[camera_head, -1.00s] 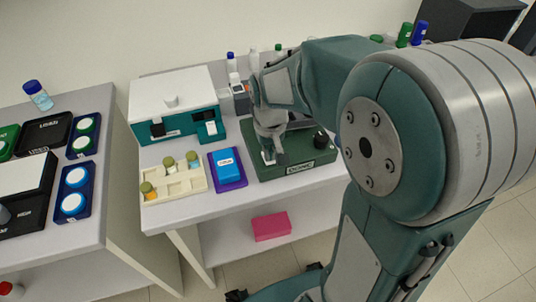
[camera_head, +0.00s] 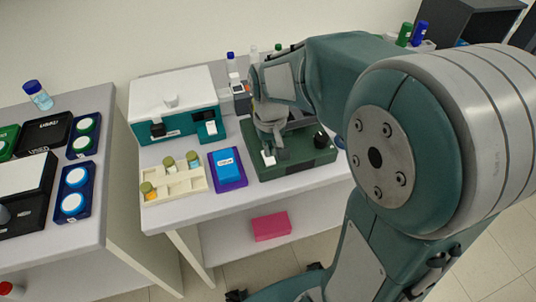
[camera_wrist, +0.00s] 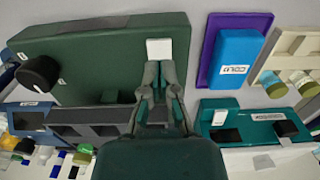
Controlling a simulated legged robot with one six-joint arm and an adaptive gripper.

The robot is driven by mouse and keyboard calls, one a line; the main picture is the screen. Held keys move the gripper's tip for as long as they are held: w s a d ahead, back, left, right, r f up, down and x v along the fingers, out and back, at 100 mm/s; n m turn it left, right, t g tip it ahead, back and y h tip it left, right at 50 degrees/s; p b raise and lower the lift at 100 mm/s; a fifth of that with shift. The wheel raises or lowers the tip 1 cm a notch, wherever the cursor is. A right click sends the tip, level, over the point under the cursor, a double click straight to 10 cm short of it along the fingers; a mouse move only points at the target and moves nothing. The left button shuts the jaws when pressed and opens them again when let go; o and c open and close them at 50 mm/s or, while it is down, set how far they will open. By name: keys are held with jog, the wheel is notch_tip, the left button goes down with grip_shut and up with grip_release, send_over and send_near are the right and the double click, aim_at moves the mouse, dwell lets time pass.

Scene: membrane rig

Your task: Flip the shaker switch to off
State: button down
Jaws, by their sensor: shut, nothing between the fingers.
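The shaker (camera_head: 300,158) is a dark green box on the bench with a black knob (camera_head: 321,139) at its right front. It also shows in the wrist view (camera_wrist: 90,50), with the knob at left (camera_wrist: 37,73). A small white switch (camera_head: 268,160) sits near its front left corner; the wrist view shows it just beyond my fingertips (camera_wrist: 159,49). My gripper (camera_wrist: 160,72) is shut and empty, its tips close to the switch; whether they touch I cannot tell. In the head view my gripper (camera_head: 276,143) is over the shaker's left part, hiding some of it.
A blue box on a purple tray (camera_head: 241,184) and a cream rack (camera_head: 176,196) with several vials stand left of the shaker. A white and teal instrument (camera_head: 175,95) is behind them. A pink box (camera_head: 271,226) lies on the lower shelf.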

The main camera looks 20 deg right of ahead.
aim_at(270, 161)
jog(key=shift+r, duration=2.35)
jog(key=shift+s, duration=0.1)
jog(key=s+r+t, duration=0.2)
jog(key=s, duration=0.5)
jog(key=s+r+t, duration=0.3)
jog(key=s, duration=0.4)
jog(key=shift+r+t, duration=0.3)
